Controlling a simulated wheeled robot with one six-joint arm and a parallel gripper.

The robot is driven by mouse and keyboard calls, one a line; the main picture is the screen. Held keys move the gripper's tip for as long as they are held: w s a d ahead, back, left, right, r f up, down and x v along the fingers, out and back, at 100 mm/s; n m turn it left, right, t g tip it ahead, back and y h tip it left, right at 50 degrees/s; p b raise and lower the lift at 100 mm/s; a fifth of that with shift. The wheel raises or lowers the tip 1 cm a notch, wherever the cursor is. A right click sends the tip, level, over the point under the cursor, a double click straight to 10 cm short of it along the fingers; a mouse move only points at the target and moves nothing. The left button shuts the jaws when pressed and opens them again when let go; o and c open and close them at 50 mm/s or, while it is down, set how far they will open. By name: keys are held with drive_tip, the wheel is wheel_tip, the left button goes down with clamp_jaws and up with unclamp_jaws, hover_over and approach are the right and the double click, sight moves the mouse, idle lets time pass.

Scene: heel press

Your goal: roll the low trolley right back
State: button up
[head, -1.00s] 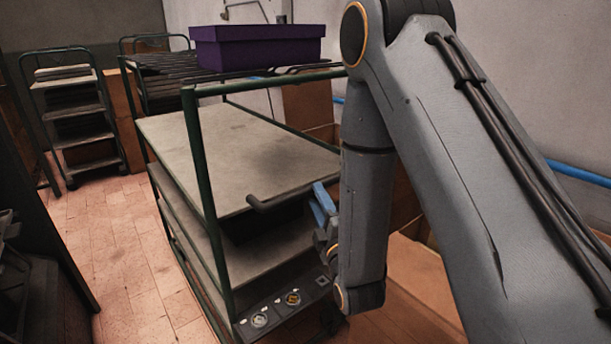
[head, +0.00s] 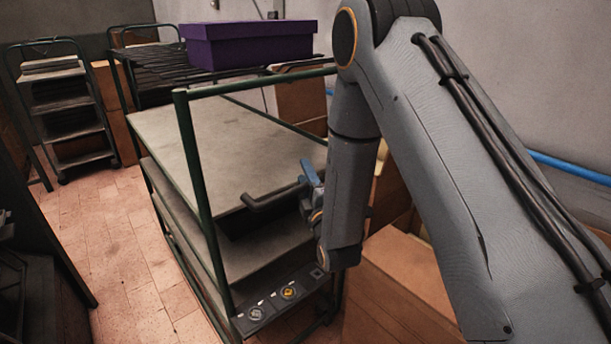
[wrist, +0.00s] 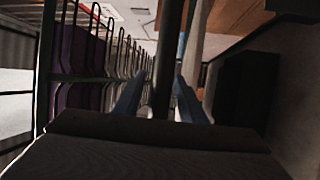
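The near trolley has a green tube frame (head: 190,150) and grey shelves (head: 205,150) one above another. A dark bent handle (head: 270,197) sticks out at the right front corner of its upper shelf. My gripper (head: 311,178), with blue fingers, is at the right end of that handle. In the wrist view my fingers (wrist: 160,90) lie either side of a dark upright bar (wrist: 165,60). I cannot tell whether they press on it. My arm hides part of the trolley's right side.
A purple lidded box (head: 250,45) sits on a dark rack at the back. A shelved trolley (head: 62,105) stands back left. Brown boxes (head: 410,285) stand low at right, near my arm. Clear tiled floor (head: 115,250) lies left of the near trolley. A panel with knobs (head: 288,293) is at its front.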

drive_tip(key=shift+c, duration=0.3)
clamp_jaws()
